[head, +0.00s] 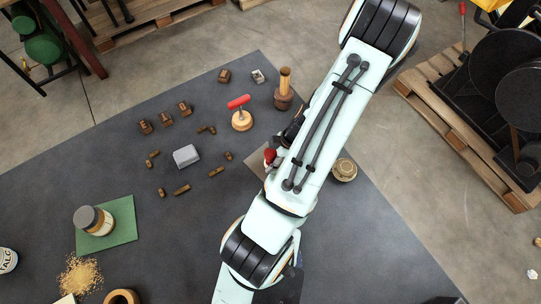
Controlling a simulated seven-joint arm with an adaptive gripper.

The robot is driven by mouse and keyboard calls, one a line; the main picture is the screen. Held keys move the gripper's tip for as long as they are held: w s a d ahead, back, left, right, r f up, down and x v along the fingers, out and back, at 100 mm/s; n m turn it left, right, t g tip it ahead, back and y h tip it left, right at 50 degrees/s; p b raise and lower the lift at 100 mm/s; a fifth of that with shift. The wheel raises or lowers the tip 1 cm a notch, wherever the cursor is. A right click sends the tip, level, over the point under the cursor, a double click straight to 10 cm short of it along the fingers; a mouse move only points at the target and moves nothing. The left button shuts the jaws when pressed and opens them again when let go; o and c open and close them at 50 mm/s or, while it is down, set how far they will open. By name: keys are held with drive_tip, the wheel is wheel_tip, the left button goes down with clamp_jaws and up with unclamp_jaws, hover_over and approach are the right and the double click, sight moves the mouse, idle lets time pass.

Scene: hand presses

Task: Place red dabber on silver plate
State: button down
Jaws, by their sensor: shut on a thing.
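The red dabber (269,154) shows as a small red and pale piece at the left edge of my arm, over the middle of the table. My gripper (276,163) is mostly hidden behind my forearm and appears shut on this red piece. The dabber's lower end and its height above the table cannot be made out. A light silver-grey block (186,156) lies to the left, ringed by small brown pieces; it may be the silver plate. A flat brownish-grey square (248,163) lies beside the dabber, partly hidden by my arm.
A red-handled tool (238,102) on a round wooden base and a brown wooden-handled tool (284,88) stand behind. A round tan item (344,169) is right of my arm. A jar (93,220) stands on a green mat (122,213). The table's right front is clear.

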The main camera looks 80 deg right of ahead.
drive_tip(key=shift+f, duration=0.25)
drive_tip(key=c, duration=0.7)
unclamp_jaws()
drive_tip(key=shift+f, duration=0.1)
drive_tip(key=v, duration=1.2)
